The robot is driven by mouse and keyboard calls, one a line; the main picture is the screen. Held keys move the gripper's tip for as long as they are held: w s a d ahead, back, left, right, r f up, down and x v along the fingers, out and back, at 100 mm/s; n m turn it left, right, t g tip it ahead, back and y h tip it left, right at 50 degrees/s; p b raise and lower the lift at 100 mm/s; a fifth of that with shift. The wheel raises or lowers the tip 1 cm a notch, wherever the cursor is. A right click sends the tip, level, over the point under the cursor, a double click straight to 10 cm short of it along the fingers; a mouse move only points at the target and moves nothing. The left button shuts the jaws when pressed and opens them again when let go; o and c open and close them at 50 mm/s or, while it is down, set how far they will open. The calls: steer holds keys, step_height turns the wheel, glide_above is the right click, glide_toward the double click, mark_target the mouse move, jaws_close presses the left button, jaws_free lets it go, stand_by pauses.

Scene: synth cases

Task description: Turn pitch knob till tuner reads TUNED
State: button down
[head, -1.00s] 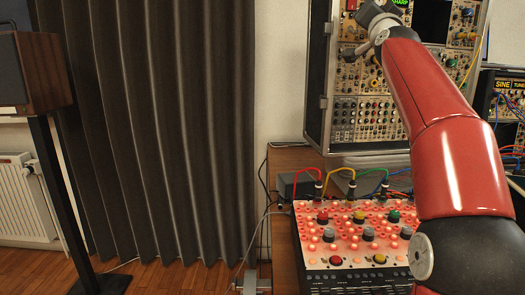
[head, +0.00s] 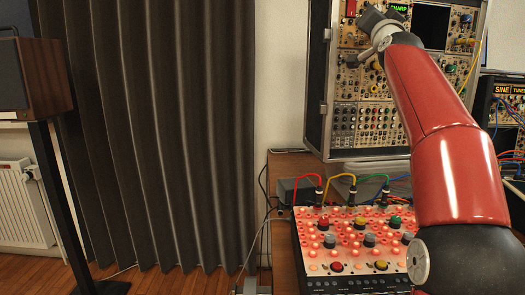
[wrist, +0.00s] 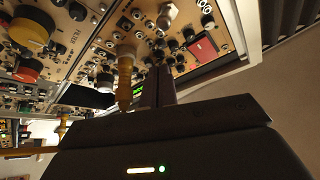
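The modular synth case (head: 324,120) stands upright at the upper right in the head view. Its tuner display (head: 399,8) is lit green and reads SHARP. My gripper (head: 366,22) is up against the panel, just left of and below the display. In the wrist view my dark fingers (wrist: 158,86) point at the panel, partly in front of a small green-lit display (wrist: 140,87). A brass-coloured stem (wrist: 124,80) stands just left of the fingers. Which knob is the pitch knob, and whether the fingers touch it, I cannot tell.
A red-lit controller (head: 350,245) with knobs and plugged cables lies on the desk below. A second synth (head: 507,100) stands at the right. A speaker on a stand (head: 40,75) and dark curtains (head: 160,130) fill the left. The wrist view also shows a large yellow knob (wrist: 33,28).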

steer(key=s+b, duration=0.4)
steer(key=s, duration=0.2)
steer(key=shift+d+f+b, duration=0.25)
steer(key=shift+f+b, duration=0.05)
steer(key=shift+b, duration=0.05)
